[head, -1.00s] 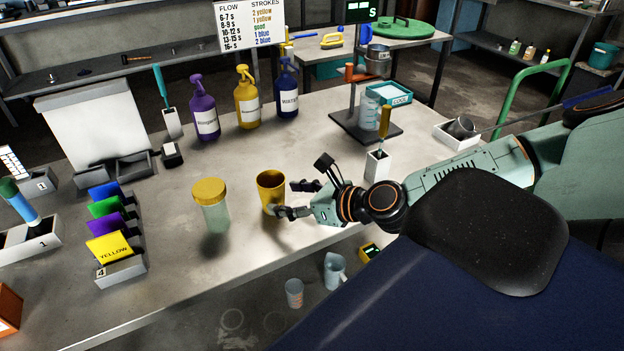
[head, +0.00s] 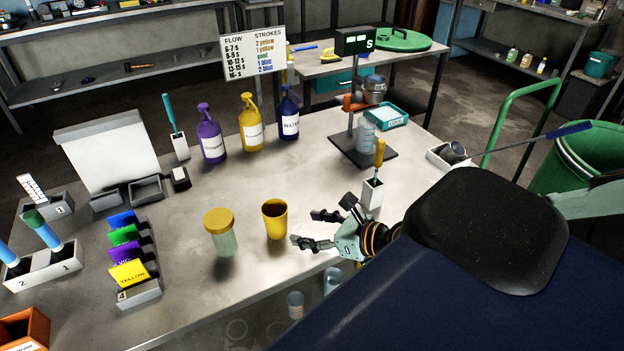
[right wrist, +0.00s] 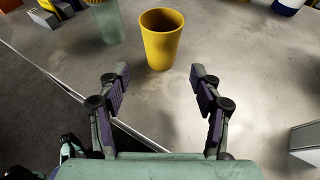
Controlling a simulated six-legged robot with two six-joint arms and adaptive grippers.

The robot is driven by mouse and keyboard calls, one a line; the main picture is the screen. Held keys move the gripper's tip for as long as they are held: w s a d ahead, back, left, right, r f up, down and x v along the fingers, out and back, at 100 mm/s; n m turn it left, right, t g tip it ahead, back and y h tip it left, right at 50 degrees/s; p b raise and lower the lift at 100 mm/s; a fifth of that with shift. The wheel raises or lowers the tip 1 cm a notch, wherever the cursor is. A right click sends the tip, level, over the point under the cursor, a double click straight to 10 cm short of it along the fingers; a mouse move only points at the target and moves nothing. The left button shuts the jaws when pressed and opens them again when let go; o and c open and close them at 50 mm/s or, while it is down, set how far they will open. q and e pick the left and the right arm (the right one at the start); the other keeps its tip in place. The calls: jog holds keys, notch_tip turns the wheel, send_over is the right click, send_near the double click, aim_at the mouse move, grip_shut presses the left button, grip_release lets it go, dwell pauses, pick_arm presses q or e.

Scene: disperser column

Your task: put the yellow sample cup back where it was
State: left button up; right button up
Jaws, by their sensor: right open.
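The yellow sample cup (head: 275,220) stands upright and empty on the grey workbench (head: 310,195), just right of a lidded jar. My right gripper (head: 305,228) is open to the right of the cup, apart from it. In the right wrist view the cup (right wrist: 160,40) stands beyond the two spread fingertips (right wrist: 160,75), with bare bench between them. My left gripper is in neither view.
A jar with a yellow lid (head: 220,232) stands close left of the cup. A white holder with a yellow-handled tool (head: 372,192) stands behind my right gripper. Purple, yellow and blue bottles (head: 250,125) stand farther back. The bench's front edge is close by.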

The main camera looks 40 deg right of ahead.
jog(key=shift+s+a+f+n+g, duration=0.15)
jog(key=shift+a+n+g, duration=0.1)
jog(key=shift+n, duration=0.35)
jog(key=shift+s+a+r+n+g, duration=0.15)
jog(key=shift+n+g, duration=0.1)
jog(key=shift+n, duration=0.35)
jog(key=a+n+g, duration=0.1)
jog(key=n, duration=0.1)
jog(key=s+a+f+n+g, duration=0.1)
jog(key=n, duration=0.2)
jog(key=s+a+f+n+g, duration=0.1)
jog(key=a+n, duration=0.1)
jog(key=shift+s+f+n+g+y, duration=0.15)
jog(key=shift+n+g+y, duration=0.15)
jog(key=shift+n+y, duration=0.1)
jog(key=s+a+f+n+g+h, duration=0.2)
jog(key=s+a+f+n+g, duration=0.1)
jog(key=s+n, duration=0.6)
jog(key=s+a+f+n+g+h, duration=0.2)
jog(key=s+f+n+g, duration=0.3)
jog(key=s+n, duration=0.5)
jog(key=a+n, duration=0.1)
jog(key=n, duration=0.2)
jog(key=shift+a+h, duration=0.15)
jog(key=shift+h, duration=0.25)
jog(key=shift+s, duration=0.1)
